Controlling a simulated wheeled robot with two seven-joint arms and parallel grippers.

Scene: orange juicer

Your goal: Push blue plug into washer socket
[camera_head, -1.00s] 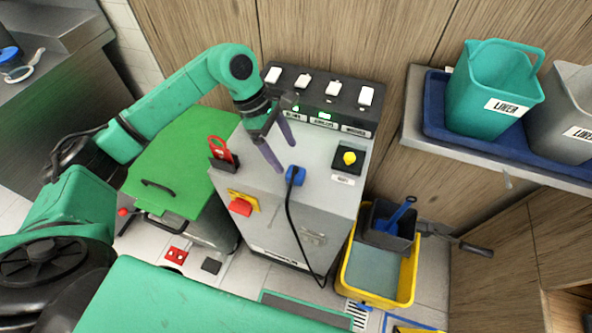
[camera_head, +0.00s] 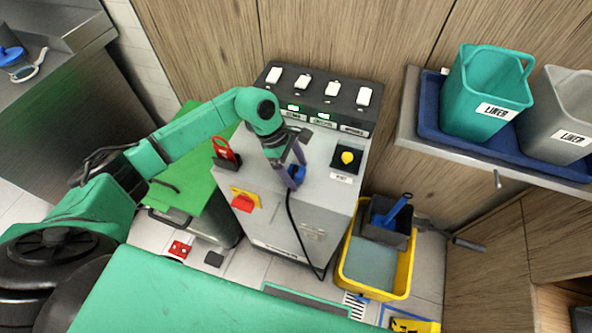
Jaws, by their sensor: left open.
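The blue plug (camera_head: 296,174) is on the front top edge of the grey machine (camera_head: 318,207), with a black cable hanging down from it. My left gripper (camera_head: 297,174) is open, its two purple fingers at the plug, one on the left and one reaching past its upper right. I cannot tell whether the fingers touch it. The socket under the plug is hidden, and I cannot tell how deep the plug sits. My right gripper is not in view.
A row of white rocker switches (camera_head: 304,82) stands behind. A yellow bucket (camera_head: 376,265) stands on the floor at right.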

